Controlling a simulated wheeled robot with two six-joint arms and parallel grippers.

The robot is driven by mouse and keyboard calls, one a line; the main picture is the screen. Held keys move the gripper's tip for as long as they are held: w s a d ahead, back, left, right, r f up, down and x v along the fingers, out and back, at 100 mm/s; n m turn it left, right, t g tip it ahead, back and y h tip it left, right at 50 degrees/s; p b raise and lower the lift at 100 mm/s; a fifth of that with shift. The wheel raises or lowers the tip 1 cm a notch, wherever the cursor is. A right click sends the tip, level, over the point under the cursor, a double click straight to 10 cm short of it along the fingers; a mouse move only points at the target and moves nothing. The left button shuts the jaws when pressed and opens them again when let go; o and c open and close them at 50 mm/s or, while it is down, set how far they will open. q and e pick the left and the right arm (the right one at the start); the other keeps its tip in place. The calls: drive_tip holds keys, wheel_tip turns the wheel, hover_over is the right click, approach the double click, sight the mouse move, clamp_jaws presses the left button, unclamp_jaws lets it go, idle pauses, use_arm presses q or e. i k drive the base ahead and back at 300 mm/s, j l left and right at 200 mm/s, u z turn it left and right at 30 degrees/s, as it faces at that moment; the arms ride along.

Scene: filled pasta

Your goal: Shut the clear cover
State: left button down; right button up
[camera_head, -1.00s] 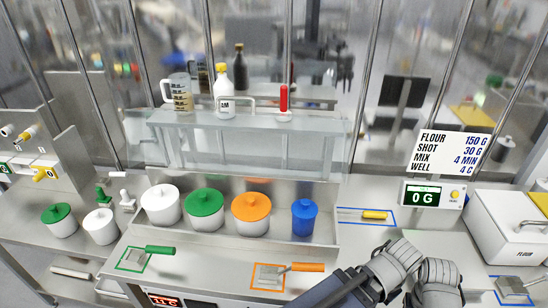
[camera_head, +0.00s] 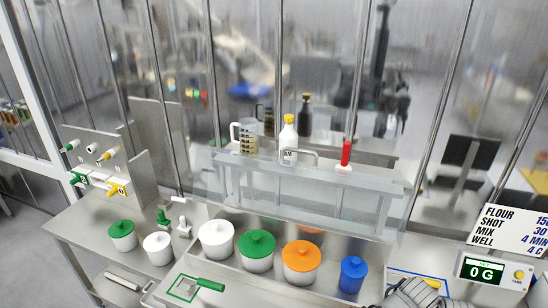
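A clear, see-through panel structure (camera_head: 312,177) stands behind the row of lidded tubs, with a pale top edge. It is probably the clear cover; I cannot tell whether it is open or shut. A white handle-like loop (camera_head: 299,152) shows at its top edge, in front of a white bottle. Neither gripper shows. Only a grey ribbed part of my arm (camera_head: 412,292) shows at the bottom right, low beside the blue tub.
White (camera_head: 216,240), green-lidded (camera_head: 257,250) and orange-lidded (camera_head: 301,261) tubs and a blue tub (camera_head: 352,275) stand in front of the panel. A measuring jug (camera_head: 247,137) and a red item (camera_head: 346,153) stand behind. A scale display (camera_head: 485,272) is at right.

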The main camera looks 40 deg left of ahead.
sight(238, 153)
drive_tip(key=i+j+u, duration=0.15)
drive_tip(key=u, duration=1.05)
